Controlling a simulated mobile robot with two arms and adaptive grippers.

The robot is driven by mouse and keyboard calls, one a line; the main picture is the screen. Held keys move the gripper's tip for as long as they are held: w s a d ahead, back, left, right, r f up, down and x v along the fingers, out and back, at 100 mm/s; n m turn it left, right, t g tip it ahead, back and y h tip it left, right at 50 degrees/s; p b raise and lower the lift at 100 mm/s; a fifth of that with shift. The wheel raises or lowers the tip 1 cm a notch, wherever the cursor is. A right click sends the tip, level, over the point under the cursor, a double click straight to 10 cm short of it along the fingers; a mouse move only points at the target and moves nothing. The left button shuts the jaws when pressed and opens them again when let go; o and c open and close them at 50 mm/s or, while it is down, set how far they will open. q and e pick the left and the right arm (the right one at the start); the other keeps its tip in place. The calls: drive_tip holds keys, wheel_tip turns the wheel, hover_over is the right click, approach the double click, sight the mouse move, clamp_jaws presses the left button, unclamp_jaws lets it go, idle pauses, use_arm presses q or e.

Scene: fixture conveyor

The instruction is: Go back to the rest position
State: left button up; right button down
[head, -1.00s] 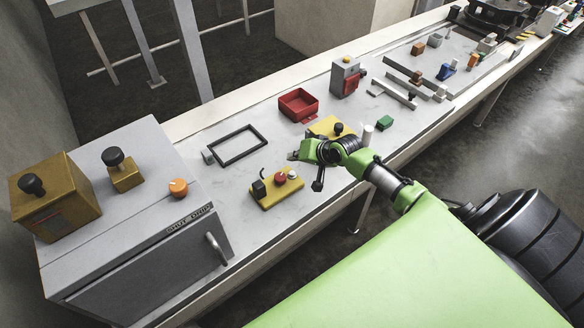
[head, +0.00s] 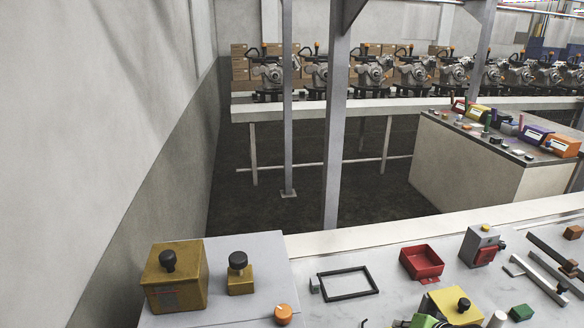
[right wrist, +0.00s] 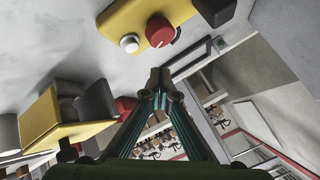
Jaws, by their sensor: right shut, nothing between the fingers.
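My right gripper (head: 401,323) shows only as a small green and grey piece at the bottom edge of the head view, beside a yellow block with a black knob (head: 448,303). In the right wrist view, its fingers (right wrist: 160,76) are shut with nothing between them. They are close together at the tips, in front of a yellow control box (right wrist: 188,8) with a red knob and a white button. The rest of my right arm is below the head view. My left gripper is not in view.
On the worktop are a black frame (head: 348,296), a red tray (head: 435,272), a grey box with a red front (head: 480,246) and a green block (head: 521,312). A grey cabinet (head: 262,254) at left bears brass boxes (head: 178,295) and an orange knob (head: 283,314).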

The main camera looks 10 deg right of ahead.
drive_tip(key=s+a+f+n+g, duration=0.25)
drive_tip(key=s+a+n, duration=0.35)
drive_tip(key=s+a, duration=1)
drive_tip(key=s+r+n+g+h, duration=0.1)
drive_tip(key=s+r, duration=0.2)
drive_tip(key=s, duration=0.5)
drive_tip(key=s+r+n+g+h, duration=0.15)
drive_tip(key=s+r, duration=0.25)
drive_tip(key=s, duration=0.4)
wheel_tip(320, 180, down, 31)
drive_tip(key=s+g+b, duration=0.1)
drive_tip(key=b, duration=0.3)
drive_tip(key=s+d+f+g+b, duration=0.1)
drive_tip(key=s+d+f+b, duration=0.2)
drive_tip(key=s+f, duration=1.4)
wheel_tip(320, 180, down, 2)
drive_tip(key=shift+s+d+f+g+y+b, duration=0.15)
drive_tip(key=shift+s+f+g+y+b, duration=0.1)
drive_tip(key=shift+s+g+y+b, duration=0.15)
